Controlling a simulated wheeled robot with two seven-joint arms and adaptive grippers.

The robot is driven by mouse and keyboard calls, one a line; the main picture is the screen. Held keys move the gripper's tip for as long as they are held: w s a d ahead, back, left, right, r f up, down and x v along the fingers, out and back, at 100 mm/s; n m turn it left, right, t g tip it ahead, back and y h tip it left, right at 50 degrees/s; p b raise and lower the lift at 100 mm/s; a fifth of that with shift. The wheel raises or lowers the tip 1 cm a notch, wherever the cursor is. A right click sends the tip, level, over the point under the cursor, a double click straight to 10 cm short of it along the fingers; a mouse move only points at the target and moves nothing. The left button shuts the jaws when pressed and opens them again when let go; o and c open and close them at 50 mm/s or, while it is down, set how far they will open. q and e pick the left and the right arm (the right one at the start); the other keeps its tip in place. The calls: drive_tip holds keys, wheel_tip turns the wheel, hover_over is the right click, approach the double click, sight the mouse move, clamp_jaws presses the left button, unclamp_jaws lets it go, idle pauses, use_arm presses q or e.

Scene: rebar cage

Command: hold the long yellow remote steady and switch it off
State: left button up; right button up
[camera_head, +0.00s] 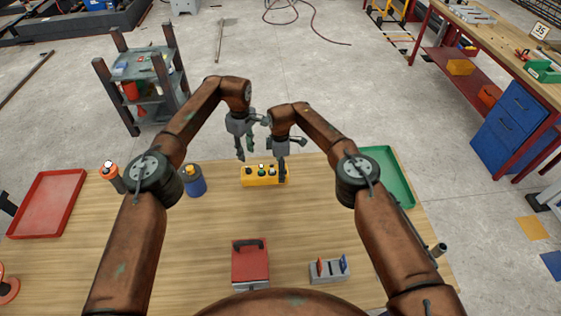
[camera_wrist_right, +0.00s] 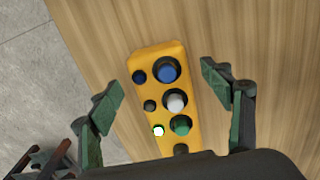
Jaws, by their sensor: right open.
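The long yellow remote (camera_head: 250,181) lies on the wooden table near its far edge. The right wrist view shows its yellow face (camera_wrist_right: 146,59) with blue, grey and green buttons, smaller dark ones, and a bright white spot with a green rim (camera_wrist_right: 158,131). My right gripper (camera_head: 284,176) is over the remote's right part. In the wrist view its open fingers (camera_wrist_right: 160,95) stand on either side of the remote with gaps. My left gripper (camera_head: 245,156) hangs just beyond the remote's left part, its fingers apart and empty. The remote's right end is partly hidden by my right gripper.
A blue can (camera_head: 194,184) and an orange-topped item (camera_head: 109,170) stand left of the remote. A red tray (camera_head: 46,232) is far left, a green tray (camera_head: 405,187) right. A red box (camera_head: 250,264) and a grey holder (camera_head: 329,272) are near me. The middle table is clear.

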drive_tip(key=shift+f, duration=1.15)
drive_tip(key=shift+c, duration=0.5)
